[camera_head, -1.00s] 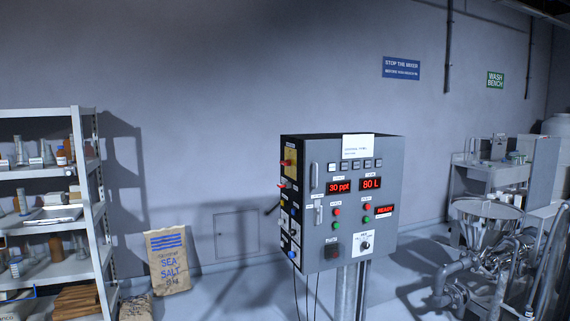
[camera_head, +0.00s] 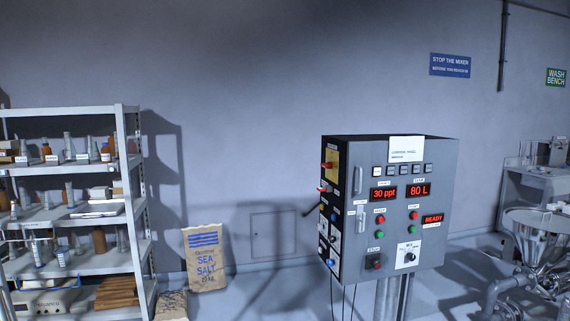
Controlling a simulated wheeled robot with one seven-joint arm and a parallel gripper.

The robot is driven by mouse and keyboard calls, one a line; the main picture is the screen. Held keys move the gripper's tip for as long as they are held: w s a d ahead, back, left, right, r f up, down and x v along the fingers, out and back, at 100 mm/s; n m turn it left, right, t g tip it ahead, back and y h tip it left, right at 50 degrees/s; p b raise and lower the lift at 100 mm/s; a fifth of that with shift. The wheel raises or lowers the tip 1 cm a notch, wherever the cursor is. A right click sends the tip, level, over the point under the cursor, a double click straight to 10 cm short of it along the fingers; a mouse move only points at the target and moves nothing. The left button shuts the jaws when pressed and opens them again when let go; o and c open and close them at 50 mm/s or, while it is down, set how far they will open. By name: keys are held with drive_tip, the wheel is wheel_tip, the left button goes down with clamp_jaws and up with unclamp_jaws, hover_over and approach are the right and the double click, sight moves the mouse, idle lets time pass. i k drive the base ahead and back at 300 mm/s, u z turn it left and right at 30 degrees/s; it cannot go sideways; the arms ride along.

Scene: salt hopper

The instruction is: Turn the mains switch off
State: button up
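The grey control panel box (camera_head: 440,225) stands on a post right of centre. Its front has two red displays reading 30 ppt and 80 L, a READY display, red and green buttons, and a black rotary knob (camera_head: 410,257) on a white plate. Its dark left side carries a red switch on a yellow plate (camera_head: 332,157), with several red and blue switches or plugs below it. The labels there are too small to read, so I cannot tell which one is the mains switch or its position. My gripper is not in view.
A metal shelf rack (camera_head: 128,190) with bottles and trays stands at the left. A sea salt sack (camera_head: 206,262) leans on the wall between rack and panel. A steel hopper (camera_head: 540,232) and wash bench are at the right. Cables hang under the panel.

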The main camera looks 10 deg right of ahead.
sight(329, 165)
drive_tip(key=u, duration=0.8)
drive_tip(key=i, duration=3.05)
drive_tip(key=z, duration=0.85)
drive_tip(key=i, duration=0.35)
drive_tip(key=z, duration=0.1)
